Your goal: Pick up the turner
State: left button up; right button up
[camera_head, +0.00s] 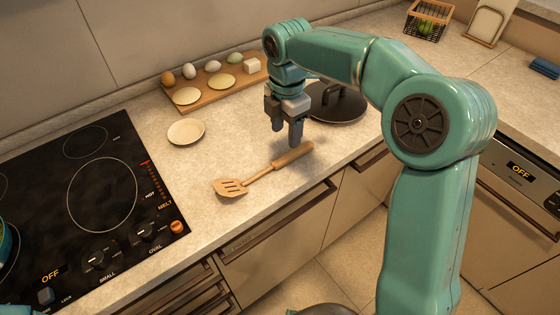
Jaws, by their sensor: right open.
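The turner (258,174) is wooden and lies flat on the counter, near its front edge. Its slotted head points to the lower left and its handle to the upper right. My right gripper (285,139) is open and empty. It points down above the counter, over or just behind the handle end; the exact height is hard to tell.
A dark pan lid (338,104) lies behind and right of my right gripper. A small plate (186,132) lies left of it. A wooden board (210,90) with eggs and small dishes is at the back. The black stove (110,225) is at left. A wire basket (428,20) stands far right.

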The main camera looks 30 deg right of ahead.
aim_at(286, 156)
notch_tip(286, 156, down, 2)
jog(key=shift+d, duration=0.1)
jog(key=shift+s+f, duration=0.2)
jog(key=shift+f, duration=0.7)
jog(key=f, duration=0.4)
jog(key=shift+w, duration=0.2)
jog(key=shift+f, duration=0.3)
grip_shut()
